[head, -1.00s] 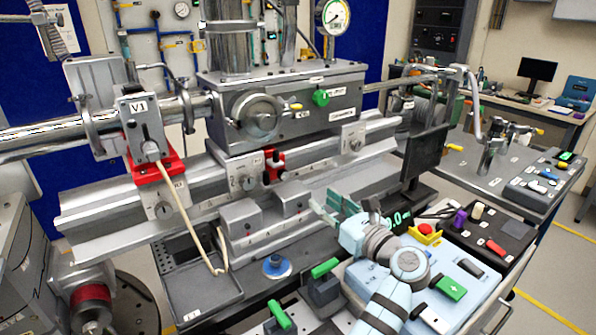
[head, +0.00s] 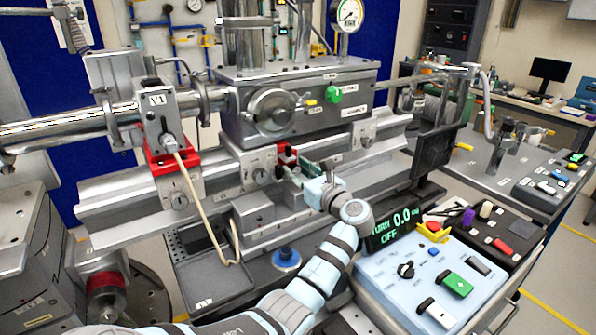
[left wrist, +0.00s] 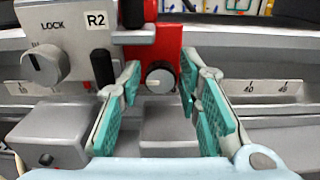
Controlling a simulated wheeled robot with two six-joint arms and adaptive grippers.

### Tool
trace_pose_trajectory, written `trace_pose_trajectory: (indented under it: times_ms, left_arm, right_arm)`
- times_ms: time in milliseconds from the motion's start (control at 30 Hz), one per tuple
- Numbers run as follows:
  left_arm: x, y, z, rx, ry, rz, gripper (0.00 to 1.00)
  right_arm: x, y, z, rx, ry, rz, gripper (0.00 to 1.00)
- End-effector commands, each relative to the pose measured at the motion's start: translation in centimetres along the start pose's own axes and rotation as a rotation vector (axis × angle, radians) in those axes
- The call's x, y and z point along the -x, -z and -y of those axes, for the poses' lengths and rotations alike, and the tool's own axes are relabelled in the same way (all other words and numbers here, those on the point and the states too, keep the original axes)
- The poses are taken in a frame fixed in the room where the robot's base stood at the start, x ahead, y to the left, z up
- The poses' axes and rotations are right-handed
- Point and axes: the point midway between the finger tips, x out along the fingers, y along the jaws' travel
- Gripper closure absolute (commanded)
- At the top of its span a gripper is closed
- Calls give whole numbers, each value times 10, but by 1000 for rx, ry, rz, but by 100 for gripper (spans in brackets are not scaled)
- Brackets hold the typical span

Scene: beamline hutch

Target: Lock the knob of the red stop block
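The red stop block (head: 288,152) sits on the rail below the large chamber, just right of the carriage labelled R2. In the left wrist view, the red stop block (left wrist: 174,50) has a round dark knob with a pale grey face (left wrist: 160,78) low on its front. My left gripper (head: 296,168) is in front of the block. In the left wrist view my left gripper (left wrist: 160,82) is open, its teal-padded fingers on either side of the knob with gaps. Whether the fingertips reach past the knob's face is unclear. My right gripper is not in view.
The R2 carriage (left wrist: 78,42) with its LOCK knob (left wrist: 45,65) is close left of my fingers. Grey blocks (left wrist: 50,135) stand below them. A control panel (head: 430,285) with switches and a display (head: 394,228) is at front right. A cable hangs left.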

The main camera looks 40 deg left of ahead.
Motion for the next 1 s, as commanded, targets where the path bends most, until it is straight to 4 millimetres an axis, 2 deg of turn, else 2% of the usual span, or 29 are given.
trace_pose_trajectory:
  times_ms: [67, 200, 267, 667, 1000]
  left_arm:
    - [0, 0, 0, 0, 0, 0, 70]
    - [0, 0, 0, 0, 1, 0, 93]
    - [0, 0, 0, 0, 1, 0, 100]
    - [1, -1, 0, -60, 1, 0, 100]
    - [1, -4, 1, -294, 1, 1, 100]
  right_arm:
    - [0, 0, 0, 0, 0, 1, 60]
    - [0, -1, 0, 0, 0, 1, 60]
    - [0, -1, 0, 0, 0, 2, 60]
    - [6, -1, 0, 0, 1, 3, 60]
    - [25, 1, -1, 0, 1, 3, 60]
